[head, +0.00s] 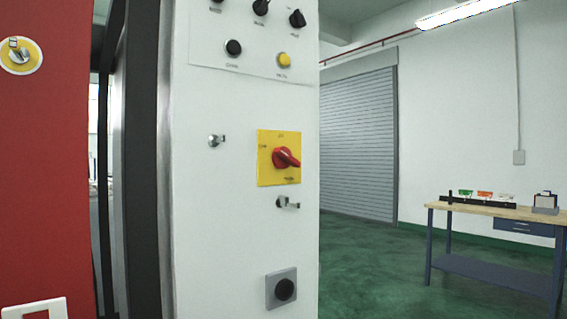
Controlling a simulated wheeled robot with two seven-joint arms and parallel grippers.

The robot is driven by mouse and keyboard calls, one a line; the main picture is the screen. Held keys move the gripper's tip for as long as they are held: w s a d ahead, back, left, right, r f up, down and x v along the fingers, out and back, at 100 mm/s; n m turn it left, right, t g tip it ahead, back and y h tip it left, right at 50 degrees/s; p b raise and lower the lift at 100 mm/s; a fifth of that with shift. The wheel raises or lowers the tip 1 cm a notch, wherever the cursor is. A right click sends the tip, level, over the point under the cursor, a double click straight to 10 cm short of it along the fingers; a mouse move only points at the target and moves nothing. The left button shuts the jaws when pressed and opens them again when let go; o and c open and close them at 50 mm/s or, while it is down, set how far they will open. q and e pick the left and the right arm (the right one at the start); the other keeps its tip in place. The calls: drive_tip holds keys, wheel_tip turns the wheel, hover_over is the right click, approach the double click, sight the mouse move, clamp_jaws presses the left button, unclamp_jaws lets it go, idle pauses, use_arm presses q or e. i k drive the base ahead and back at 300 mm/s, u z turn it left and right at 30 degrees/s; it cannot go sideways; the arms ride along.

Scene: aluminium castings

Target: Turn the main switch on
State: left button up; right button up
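The main switch (285,158) is a red rotary handle on a square yellow plate (265,176), mounted on the white cabinet front (220,220) in the middle of the head view. The handle's grip points right and slightly down. The plate's lettering is too small to read surely. Neither of my grippers shows in the head view.
Several black knobs (234,47) and a yellow button (284,60) sit above the switch. Small metal latches (287,202) and a black round knob (285,289) are near or below it. A red panel (45,170) stands left. A workbench (495,212) stands right, with open green floor before it.

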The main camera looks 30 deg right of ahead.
sight(282, 158)
drive_tip(key=k, duration=0.5)
drive_tip(key=z, duration=2.35)
drive_tip(key=i, duration=2.25)
drive_tip(key=u, duration=3.1)
